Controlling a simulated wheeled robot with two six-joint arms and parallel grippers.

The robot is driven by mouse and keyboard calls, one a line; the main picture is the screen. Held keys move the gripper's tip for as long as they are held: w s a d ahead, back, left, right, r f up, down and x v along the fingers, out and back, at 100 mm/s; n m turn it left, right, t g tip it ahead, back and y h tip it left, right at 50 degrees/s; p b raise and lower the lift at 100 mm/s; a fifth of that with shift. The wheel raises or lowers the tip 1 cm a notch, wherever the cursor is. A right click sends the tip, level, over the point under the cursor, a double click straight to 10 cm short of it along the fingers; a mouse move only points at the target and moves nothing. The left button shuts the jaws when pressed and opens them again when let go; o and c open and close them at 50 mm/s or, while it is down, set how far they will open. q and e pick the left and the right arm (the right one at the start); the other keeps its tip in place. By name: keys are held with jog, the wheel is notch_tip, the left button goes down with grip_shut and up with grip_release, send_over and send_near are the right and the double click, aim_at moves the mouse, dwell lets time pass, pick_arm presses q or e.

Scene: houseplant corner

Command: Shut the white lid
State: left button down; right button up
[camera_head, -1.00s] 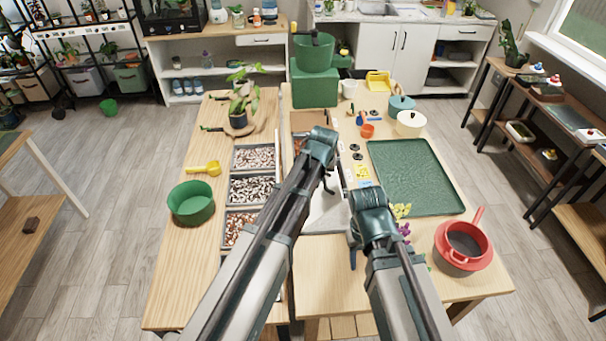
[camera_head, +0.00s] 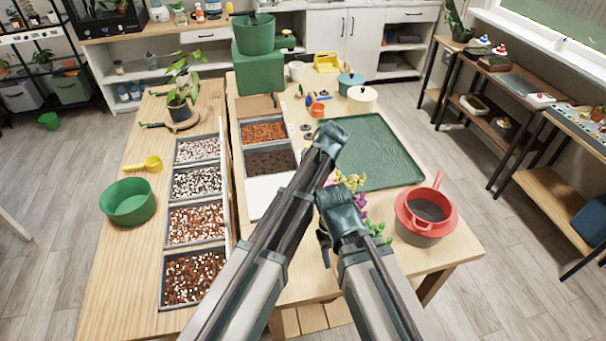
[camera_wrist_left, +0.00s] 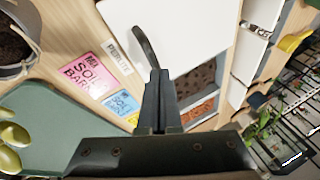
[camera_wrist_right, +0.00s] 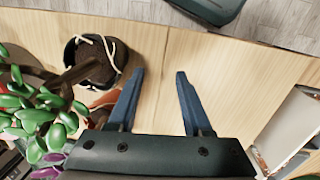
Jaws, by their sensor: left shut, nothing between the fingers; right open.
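The white lid (camera_head: 268,190) is a flat panel over the near part of the compartment box, beside an open dark-soil compartment (camera_head: 270,162). It fills the upper middle of the left wrist view (camera_wrist_left: 185,28). A dark curved handle-like piece (camera_wrist_left: 145,46) lies at its edge. My left gripper (camera_wrist_left: 157,75) is shut and empty, its tips close to that piece; I cannot tell whether they touch. In the head view its fingers are hidden behind my arm. My right gripper (camera_head: 323,243) is open and empty over the table's near part; its spread fingers show in the right wrist view (camera_wrist_right: 157,75).
A green tray (camera_head: 372,150) and a red pot (camera_head: 425,212) stand to the right. A small flowering plant (camera_head: 352,190) is close to my right arm. Several substrate trays (camera_head: 197,222) and a green bowl (camera_head: 128,203) are left. Bare wood lies ahead of my right fingers.

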pick_arm(q)
jog(key=shift+w+d+f+b, duration=0.1)
jog(key=shift+d+f+b, duration=0.2)
jog(key=shift+f, duration=0.35)
pick_arm(e)
jog(key=shift+d+f, duration=0.2)
jog(key=shift+f, duration=0.4)
jog(key=shift+d+f, duration=0.1)
jog(key=shift+d, duration=0.05)
pick_arm(q)
jog(key=shift+f, duration=0.1)
jog(key=shift+s, duration=0.2)
